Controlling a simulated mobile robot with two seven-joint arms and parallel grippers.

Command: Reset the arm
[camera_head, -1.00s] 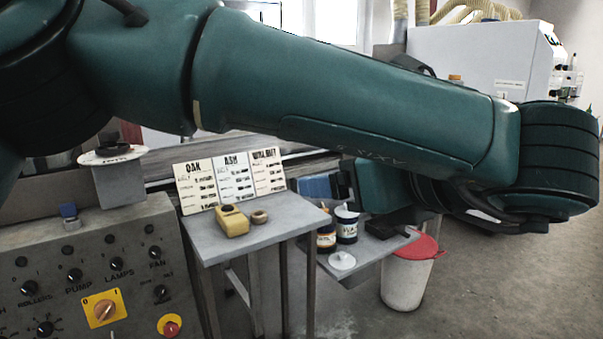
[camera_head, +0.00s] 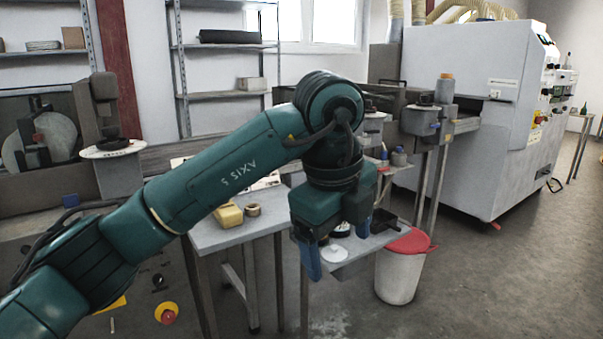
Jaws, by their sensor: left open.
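My left arm comes in from the lower left and bends down at its wrist near the middle of the view. My left gripper (camera_head: 335,262) hangs from it, pointing down, with blue fingers. It is open and I see nothing between its fingers. It is in front of the small side tables, and hides part of the lower shelf and the jars there. My right gripper is not in view.
A small grey table (camera_head: 215,237) holds a yellow block (camera_head: 229,215) and a small ring (camera_head: 252,210). A white bin with a red lid (camera_head: 410,242) stands right of the gripper. A large white machine (camera_head: 475,125) is behind. Floor at the right is clear.

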